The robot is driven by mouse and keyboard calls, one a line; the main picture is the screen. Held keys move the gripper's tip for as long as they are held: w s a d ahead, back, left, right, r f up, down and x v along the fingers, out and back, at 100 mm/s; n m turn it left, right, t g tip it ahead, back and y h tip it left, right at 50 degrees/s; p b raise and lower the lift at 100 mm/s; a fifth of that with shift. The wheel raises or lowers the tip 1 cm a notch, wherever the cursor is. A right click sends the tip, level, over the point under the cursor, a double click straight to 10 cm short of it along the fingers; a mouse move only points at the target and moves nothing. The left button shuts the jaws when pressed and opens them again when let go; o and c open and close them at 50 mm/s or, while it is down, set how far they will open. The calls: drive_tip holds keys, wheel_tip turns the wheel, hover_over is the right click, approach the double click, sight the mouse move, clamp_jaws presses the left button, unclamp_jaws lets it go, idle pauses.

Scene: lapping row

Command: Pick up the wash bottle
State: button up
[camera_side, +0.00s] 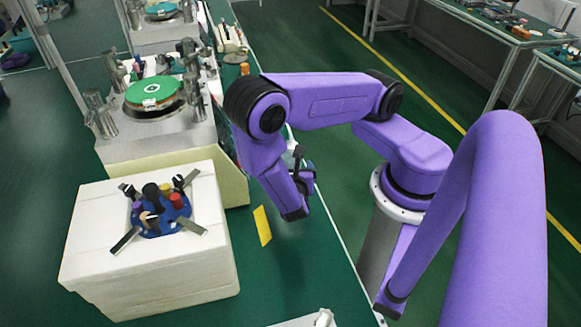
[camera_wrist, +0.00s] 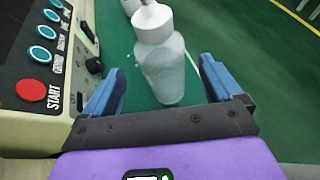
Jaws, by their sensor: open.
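The wash bottle (camera_wrist: 166,72) is translucent white with a rounded white cap. In the wrist view it stands on the green bench top, ahead of my gripper (camera_wrist: 161,80). My gripper's two blue fingers are spread apart, one on each side of the bottle's lower body in the picture. Green bench shows between each finger and the bottle, and nothing is held. In the side view my purple wrist hides most of the gripper and nearly all of the bottle.
A control panel with a red START button (camera_wrist: 31,91) and several teal buttons stands close left of my gripper. In the side view, a lapping machine (camera_side: 153,92) and a white block (camera_side: 90,262) carrying a blue fixture lie left. A yellow strip (camera_side: 262,226) lies on the bench.

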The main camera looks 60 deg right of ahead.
drive_tip(key=shift+x, duration=2.65)
drive_tip(key=shift+s, duration=0.15)
drive_tip(key=c, duration=1.3)
